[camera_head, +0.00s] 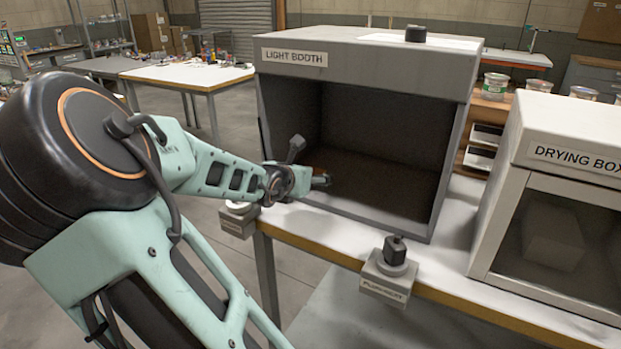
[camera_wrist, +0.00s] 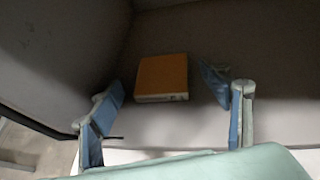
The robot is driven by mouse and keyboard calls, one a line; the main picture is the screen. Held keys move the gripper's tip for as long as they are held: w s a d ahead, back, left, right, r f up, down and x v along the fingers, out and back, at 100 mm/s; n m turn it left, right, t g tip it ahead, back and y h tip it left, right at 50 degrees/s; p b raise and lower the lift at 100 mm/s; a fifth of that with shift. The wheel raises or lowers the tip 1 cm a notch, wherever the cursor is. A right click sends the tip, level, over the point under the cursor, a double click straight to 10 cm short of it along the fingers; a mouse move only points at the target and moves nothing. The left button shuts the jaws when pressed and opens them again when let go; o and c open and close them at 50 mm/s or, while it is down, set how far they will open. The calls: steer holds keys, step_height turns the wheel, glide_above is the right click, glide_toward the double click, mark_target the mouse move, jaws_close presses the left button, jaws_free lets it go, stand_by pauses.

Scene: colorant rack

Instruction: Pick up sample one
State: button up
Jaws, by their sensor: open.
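An orange, flat, square-faced block with a pale edge, likely sample one (camera_wrist: 162,77), lies on the dark floor of the light booth in the wrist view. A small mark shows on its near edge. My gripper (camera_wrist: 166,88) is open, with its blue-padded fingers to the left and right of the block and a gap on each side. It holds nothing. In the head view my gripper (camera_head: 321,181) reaches into the open front of the light booth (camera_head: 293,57) at its left side. I cannot make out the block in that view.
The booth's side walls and front lip are close to my arm. A knob box (camera_head: 385,282) and another small box (camera_head: 238,224) sit at the white bench's front edge. The drying box (camera_head: 568,145) stands on the right, with a pale shape behind its window.

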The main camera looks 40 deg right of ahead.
steer(key=c, duration=1.2)
